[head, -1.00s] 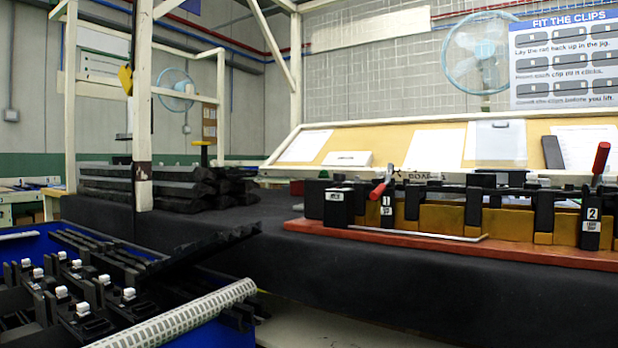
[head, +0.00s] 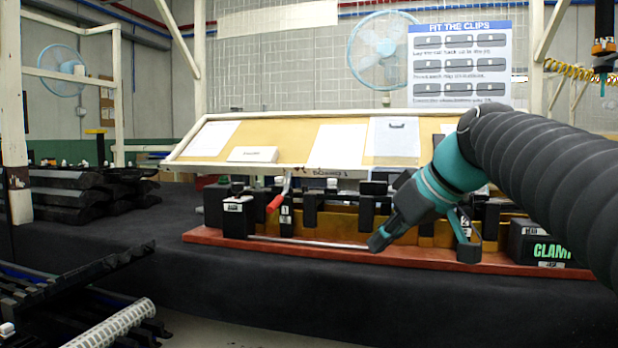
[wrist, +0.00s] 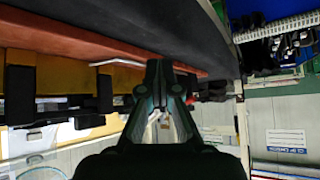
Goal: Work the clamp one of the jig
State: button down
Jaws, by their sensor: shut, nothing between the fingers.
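Clamp one (head: 285,215) stands on the left part of the jig (head: 330,257), a reddish base with brass-coloured blocks and black posts. It carries a white label "1". Its red handle (head: 275,202) leans down to the left and toward me. My gripper (head: 378,243) is shut and empty, pointing down-left over the front edge of the jig, to the right of clamp one and apart from it. The wrist view shows the closed fingers (wrist: 160,68) and a red piece beside them, probably the handle. Clamp two (head: 466,230) is partly hidden by my arm.
A thin pale rod (head: 300,241) lies along the jig's front. A black box marked "CLAMP" (head: 545,243) sits at the jig's right end. Dark parts are stacked (head: 80,192) on the left of the table. The dark table front (head: 250,290) is clear.

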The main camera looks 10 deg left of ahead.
jog(key=w+a+r+n+g+y+p, duration=0.1)
jog(key=w+a+r+n, duration=0.15)
jog(key=r, duration=0.25)
jog(key=w+a+r+n+y+p, duration=0.1)
jog(key=w+a+r+n+y, duration=0.15)
jog(key=a+r, duration=0.2)
jog(key=w+a+r+n+g+y+p, duration=0.1)
jog(key=a+r+n+p, duration=0.15)
jog(key=r, duration=0.25)
jog(key=n+b, duration=0.1)
send_over(277, 202)
jog(key=s+d, duration=0.2)
notch_tip(277, 202, down, 5)
jog(key=shift+w+a+f+b, duration=0.1)
jog(key=shift+w+f+b, duration=0.2)
jog(key=shift+f, duration=0.7)
jog(key=shift+w+a+f+b, duration=0.15)
jog(key=shift+w+f, duration=0.25)
jog(key=shift+f, duration=0.55)
jog(key=f+n+b, duration=0.1)
jog(key=b, duration=0.1)
jog(key=shift+f+b, duration=0.3)
jog(key=shift+b, duration=0.1)
jog(key=shift+f+b, duration=0.1)
jog(key=shift+b, duration=0.4)
